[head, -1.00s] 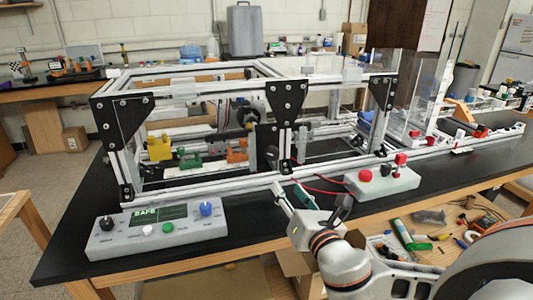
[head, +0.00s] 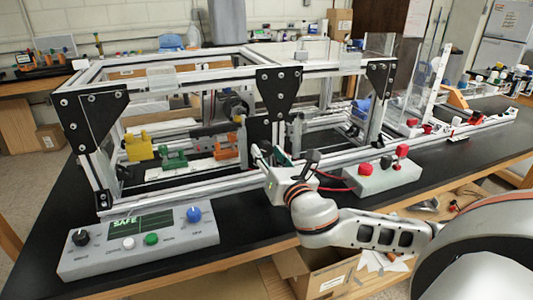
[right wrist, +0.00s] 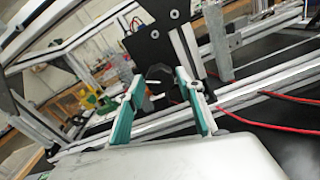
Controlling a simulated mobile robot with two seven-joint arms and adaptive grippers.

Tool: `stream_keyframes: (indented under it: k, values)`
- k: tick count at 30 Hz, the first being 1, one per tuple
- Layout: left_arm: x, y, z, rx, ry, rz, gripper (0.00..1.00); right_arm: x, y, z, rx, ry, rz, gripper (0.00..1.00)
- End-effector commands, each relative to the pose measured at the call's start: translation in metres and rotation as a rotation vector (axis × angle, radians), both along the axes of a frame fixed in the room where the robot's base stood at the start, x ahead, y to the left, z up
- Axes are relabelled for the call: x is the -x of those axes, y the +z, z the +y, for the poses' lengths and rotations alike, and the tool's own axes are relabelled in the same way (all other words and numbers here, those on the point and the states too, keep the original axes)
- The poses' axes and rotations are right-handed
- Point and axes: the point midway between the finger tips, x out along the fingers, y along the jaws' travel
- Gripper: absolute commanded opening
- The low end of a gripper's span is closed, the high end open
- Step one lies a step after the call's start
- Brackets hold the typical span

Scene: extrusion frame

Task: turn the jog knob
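A grey control box (head: 72,262) stands on the black table at front left, with a small screen reading SAFE. It carries a black knob (head: 81,237) at its left end and a blue knob (head: 194,215) at its right end. The small labels are unreadable, so I cannot tell which is the jog knob. My right gripper (head: 275,154) is at the frame's front rail, right of the box and well apart from both knobs. In the right wrist view (right wrist: 157,92), its teal-padded fingers are apart with nothing visibly held. My left gripper is out of view.
The box also has a white button (head: 128,243) and a green button (head: 151,239). The aluminium extrusion frame (head: 190,181) stands behind it. A second grey box (head: 384,179) with red buttons and red cables is right of my gripper. An open carton (head: 322,279) is below the table edge.

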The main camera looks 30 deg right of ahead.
Motion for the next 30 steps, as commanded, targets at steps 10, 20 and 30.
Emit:
stream_keyframes:
  k: [10, 20, 30]
  values:
    - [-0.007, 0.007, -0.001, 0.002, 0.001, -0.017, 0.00, -0.009, 0.000, -0.002, -0.001, 0.000, 0.001, 0.36]
    - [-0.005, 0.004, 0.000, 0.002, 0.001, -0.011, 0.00, -0.009, 0.000, -0.002, -0.001, -0.001, 0.001, 0.08]
    - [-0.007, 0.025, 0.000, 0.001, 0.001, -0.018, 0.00, -0.008, 0.003, -0.002, -0.084, -0.002, -0.017, 0.08]
